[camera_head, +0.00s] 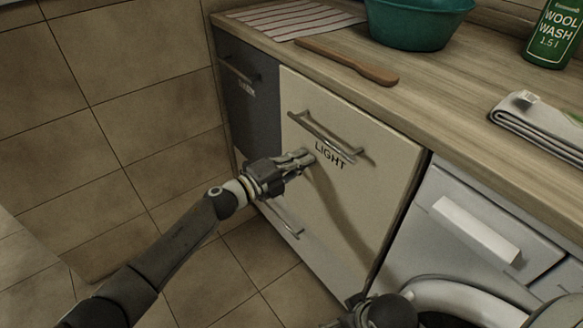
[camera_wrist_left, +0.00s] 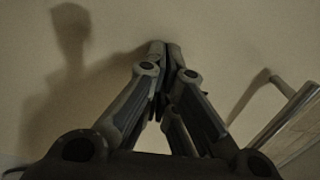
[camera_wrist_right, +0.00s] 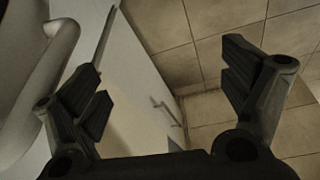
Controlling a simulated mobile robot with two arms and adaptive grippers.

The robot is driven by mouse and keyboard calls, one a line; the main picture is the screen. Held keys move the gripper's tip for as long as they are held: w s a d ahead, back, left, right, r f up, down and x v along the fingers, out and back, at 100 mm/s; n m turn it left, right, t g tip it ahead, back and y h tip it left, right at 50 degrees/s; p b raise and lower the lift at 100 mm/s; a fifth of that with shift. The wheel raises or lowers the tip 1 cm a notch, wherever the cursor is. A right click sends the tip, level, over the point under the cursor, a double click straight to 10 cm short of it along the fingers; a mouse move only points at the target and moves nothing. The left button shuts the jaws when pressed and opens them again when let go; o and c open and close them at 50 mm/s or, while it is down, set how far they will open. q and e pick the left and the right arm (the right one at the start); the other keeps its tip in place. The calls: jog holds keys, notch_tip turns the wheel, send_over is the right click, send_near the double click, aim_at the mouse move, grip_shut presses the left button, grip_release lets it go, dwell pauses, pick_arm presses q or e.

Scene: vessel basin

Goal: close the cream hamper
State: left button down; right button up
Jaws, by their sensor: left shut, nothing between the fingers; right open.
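The cream hamper (camera_head: 345,205) is the pale front marked "LIGHT", with a metal bar handle (camera_head: 325,138) near its top, under the worktop. It looks nearly flush with its neighbours; I cannot tell whether a small gap remains. My left gripper (camera_head: 306,158) is shut and empty, its fingertips at the front just below the handle, touching or almost touching it. The left wrist view shows the tips (camera_wrist_left: 165,48) against the cream surface, with the handle at right. My right gripper (camera_wrist_right: 163,66) is open and empty; only part of it shows at the head view's bottom edge.
A dark grey front (camera_head: 248,95) adjoins at left and a white washing machine (camera_head: 480,225) at right. The worktop (camera_head: 440,95) holds a wooden paddle (camera_head: 345,62), a teal basin (camera_head: 415,25), a green bottle (camera_head: 553,35) and a folded cloth (camera_head: 540,125). Tiled floor (camera_head: 215,285) lies clear at lower left.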

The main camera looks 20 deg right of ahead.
pick_arm(q)
jog(key=shift+w+d+r+b, duration=0.15)
jog(key=shift+d+b, duration=0.1)
jog(key=shift+d, duration=0.1)
jog(key=shift+w+d+r+b, duration=0.1)
jog(key=shift+d+b, duration=0.15)
jog(key=shift+d, duration=0.1)
pick_arm(e)
jog(key=shift+s+a+r, duration=0.35)
jog(key=shift+s+r, duration=0.15)
jog(key=shift+r, duration=0.25)
pick_arm(q)
jog(key=shift+r, duration=0.1)
